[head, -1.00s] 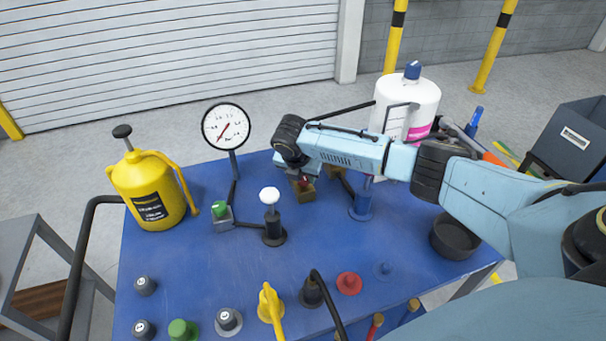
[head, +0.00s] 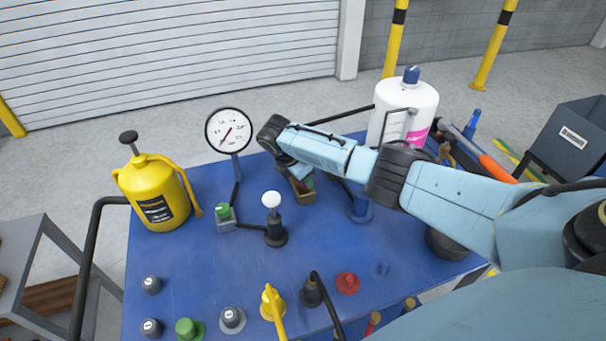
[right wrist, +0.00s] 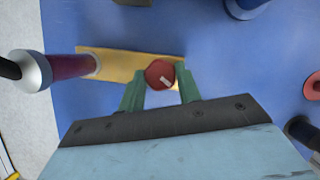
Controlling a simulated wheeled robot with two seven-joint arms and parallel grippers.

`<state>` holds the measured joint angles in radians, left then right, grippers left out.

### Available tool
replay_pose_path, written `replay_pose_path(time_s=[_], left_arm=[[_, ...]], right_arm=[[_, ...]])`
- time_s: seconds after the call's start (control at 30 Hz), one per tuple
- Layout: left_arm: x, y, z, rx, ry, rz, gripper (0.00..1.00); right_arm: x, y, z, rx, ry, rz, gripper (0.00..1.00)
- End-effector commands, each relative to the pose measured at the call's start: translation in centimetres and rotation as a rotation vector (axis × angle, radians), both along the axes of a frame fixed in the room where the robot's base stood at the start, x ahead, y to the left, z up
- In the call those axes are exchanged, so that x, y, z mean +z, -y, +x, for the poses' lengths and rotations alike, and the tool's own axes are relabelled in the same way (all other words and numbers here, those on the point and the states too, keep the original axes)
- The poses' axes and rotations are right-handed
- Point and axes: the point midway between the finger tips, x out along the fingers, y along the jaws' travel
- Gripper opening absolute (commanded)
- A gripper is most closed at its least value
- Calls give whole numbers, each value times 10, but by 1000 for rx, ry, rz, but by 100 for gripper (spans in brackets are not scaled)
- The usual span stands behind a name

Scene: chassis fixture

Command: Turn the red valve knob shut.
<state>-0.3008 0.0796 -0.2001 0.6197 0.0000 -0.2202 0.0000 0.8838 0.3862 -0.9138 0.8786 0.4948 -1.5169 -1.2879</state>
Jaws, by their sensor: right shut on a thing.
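The red valve knob (right wrist: 160,74) sits on a brass valve body (right wrist: 112,64), and a pale mark shows on its top. My right gripper (right wrist: 161,80) has its green fingers on either side of the knob, shut on it. In the head view the brass valve body (head: 303,196) stands on the blue table, with the right gripper (head: 303,178) over it. My wrist and forearm come in from the right and largely hide the knob there. My left gripper is not in view.
A pressure gauge (head: 229,130) and a white-topped black lever (head: 272,218) stand left of the valve. Several knobs line the front; the blue table (head: 190,258) between is clear.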

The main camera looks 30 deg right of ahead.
Motion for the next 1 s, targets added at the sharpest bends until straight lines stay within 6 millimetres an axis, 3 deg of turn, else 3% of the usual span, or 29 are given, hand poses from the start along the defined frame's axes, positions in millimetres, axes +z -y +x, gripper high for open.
replay_pose_path(time_s=[0.37, 1.0], left_arm=[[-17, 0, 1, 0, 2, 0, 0], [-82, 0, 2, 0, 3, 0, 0]], right_arm=[[-2, 0, 3, -360, 0, 1, 11], [-3, 2, 5, -887, 0, -2, 11]])
